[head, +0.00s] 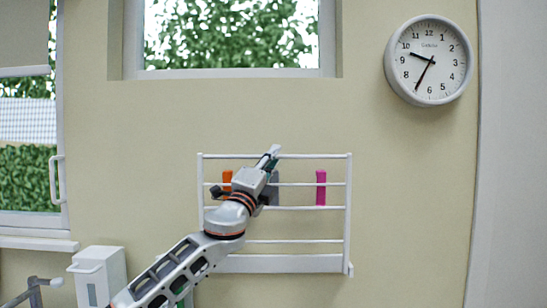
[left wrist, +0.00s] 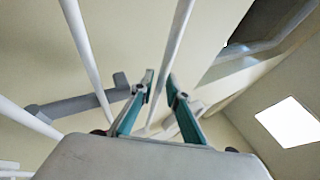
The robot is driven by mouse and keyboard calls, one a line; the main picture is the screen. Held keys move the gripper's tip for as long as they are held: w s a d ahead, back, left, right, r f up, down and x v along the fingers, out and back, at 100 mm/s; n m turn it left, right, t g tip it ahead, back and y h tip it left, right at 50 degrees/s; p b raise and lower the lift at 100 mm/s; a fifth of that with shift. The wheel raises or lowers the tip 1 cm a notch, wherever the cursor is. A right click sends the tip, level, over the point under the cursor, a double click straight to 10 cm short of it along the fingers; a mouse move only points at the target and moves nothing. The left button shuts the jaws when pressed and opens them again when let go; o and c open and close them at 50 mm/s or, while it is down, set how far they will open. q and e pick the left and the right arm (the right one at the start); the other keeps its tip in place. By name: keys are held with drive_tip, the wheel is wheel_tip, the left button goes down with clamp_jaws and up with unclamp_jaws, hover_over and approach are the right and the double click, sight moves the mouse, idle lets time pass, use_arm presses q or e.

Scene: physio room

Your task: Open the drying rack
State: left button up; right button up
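The drying rack (head: 285,264) is a white frame with several horizontal bars, flat against the wall below the window. My left gripper (head: 272,153) reaches up to its top bar, near the middle. In the left wrist view, my left gripper's two teal-sided fingers (left wrist: 160,76) stand apart with a white rack bar (left wrist: 177,35) running between their tips. A gap shows beside the bar, so it does not look clamped. My left forearm and wrist hide part of the rack's lower left bars. My right gripper is not in view.
An orange piece (head: 227,177) and a magenta piece (head: 321,187) sit on the rack, with a grey piece (head: 274,188) partly behind my gripper. A clock (head: 431,60) hangs upper right. A white dispenser (head: 99,275) is lower left. The wall right of the rack is clear.

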use_arm(q)
clamp_jaws()
